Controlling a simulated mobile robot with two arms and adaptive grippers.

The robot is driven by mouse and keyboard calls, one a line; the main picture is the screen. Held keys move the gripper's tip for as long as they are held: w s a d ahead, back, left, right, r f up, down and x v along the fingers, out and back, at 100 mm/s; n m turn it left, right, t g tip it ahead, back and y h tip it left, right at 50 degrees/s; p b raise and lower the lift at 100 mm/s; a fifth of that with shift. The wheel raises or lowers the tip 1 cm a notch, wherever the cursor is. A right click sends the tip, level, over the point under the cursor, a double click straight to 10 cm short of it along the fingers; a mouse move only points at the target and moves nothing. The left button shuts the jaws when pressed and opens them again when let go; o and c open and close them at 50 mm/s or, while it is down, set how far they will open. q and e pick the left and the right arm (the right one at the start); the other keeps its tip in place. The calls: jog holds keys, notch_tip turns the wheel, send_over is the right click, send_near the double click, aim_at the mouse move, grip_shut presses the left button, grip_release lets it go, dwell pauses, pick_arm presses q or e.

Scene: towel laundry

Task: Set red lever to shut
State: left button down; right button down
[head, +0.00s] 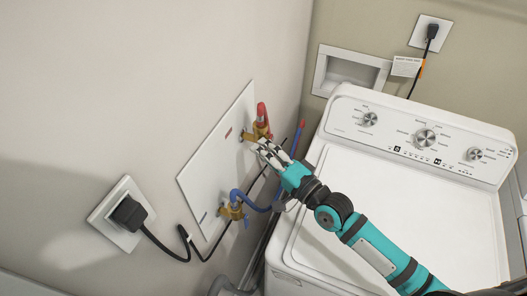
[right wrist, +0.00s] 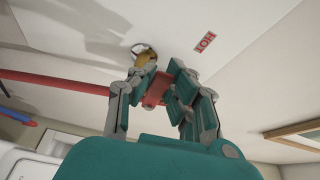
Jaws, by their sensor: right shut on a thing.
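The red lever (head: 262,112) stands up from a brass valve (head: 249,137) at the upper part of a white wall plate. My right gripper (head: 263,147) is at this valve, its fingers reaching in from the right. In the right wrist view, the right gripper (right wrist: 157,90) has its fingers closed around a red piece (right wrist: 155,89), which appears to be part of the lever. The brass fitting (right wrist: 145,58) shows just beyond it, near a red HOT label (right wrist: 205,42). The fingers partly hide the valve. My left gripper is not in view.
The white washer (head: 335,171) stands at right, under my arm.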

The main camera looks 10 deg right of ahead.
jog(key=shift+f, duration=0.2)
dwell(0.3)
jog(key=c, duration=1.7)
grip_release()
jog(key=o, duration=0.5)
jog(key=shift+r, duration=0.1)
jog(key=shift+c, duration=0.2)
jog(key=v, duration=1.2)
